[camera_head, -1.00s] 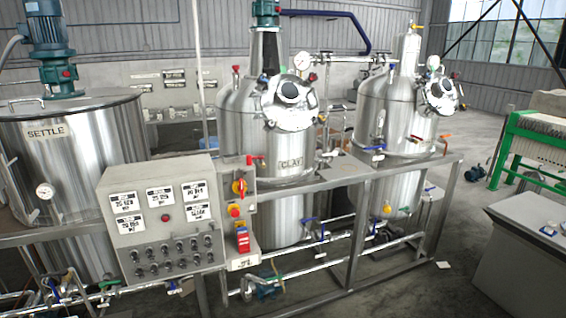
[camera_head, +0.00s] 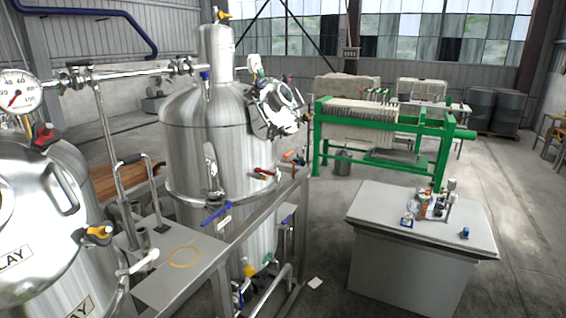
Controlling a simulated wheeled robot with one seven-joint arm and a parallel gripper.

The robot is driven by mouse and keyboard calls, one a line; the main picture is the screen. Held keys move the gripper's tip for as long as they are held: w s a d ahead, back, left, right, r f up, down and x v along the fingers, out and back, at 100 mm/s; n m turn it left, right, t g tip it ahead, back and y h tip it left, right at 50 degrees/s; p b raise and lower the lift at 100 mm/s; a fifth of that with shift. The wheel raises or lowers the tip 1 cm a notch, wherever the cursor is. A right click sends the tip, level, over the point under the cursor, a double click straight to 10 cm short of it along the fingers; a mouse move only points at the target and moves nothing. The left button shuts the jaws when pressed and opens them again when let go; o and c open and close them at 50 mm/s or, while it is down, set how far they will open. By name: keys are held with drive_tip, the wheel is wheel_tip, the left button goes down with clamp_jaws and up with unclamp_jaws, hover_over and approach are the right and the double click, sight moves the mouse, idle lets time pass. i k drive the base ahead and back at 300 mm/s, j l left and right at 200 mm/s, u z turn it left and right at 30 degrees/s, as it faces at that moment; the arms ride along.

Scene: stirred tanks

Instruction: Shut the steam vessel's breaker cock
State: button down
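A steel vessel (camera_head: 210,145) with a domed top and a tall neck stands left of centre. No name on it can be read from here. It carries several small cocks: a yellow handle (camera_head: 222,15) at the top of its neck, a blue handle (camera_head: 204,76) at the neck's foot, a blue lever (camera_head: 217,213) low in front, a red handle (camera_head: 263,172) and an orange handle (camera_head: 290,155) at its right. Which one is the breaker cock, and whether it is open, I cannot tell. My gripper is not in view.
The vessel labelled CLAY (camera_head: 50,215) fills the near left, with a gauge (camera_head: 17,92) above. A steel frame (camera_head: 245,235) runs along the vessels' front. A grey bench (camera_head: 410,270) with small parts stands right. A green filter press (camera_head: 440,150) stands behind.

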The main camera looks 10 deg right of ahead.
sight(266, 172)
drive_tip(key=i+l, duration=0.1)
drive_tip(key=i, duration=0.35)
drive_tip(key=i+l+u, duration=0.1)
drive_tip(key=i, duration=0.35)
drive_tip(key=i+l, duration=0.1)
drive_tip(key=i, duration=0.35)
drive_tip(key=i+l+u, duration=0.1)
drive_tip(key=u, duration=0.15)
drive_tip(key=i+l+u, duration=0.1)
drive_tip(key=u, duration=0.35)
drive_tip(key=i+l+u, duration=0.1)
drive_tip(key=l+u, duration=0.15)
drive_tip(key=u, duration=0.2)
drive_tip(key=l+u, duration=0.25)
drive_tip(key=u, duration=0.2)
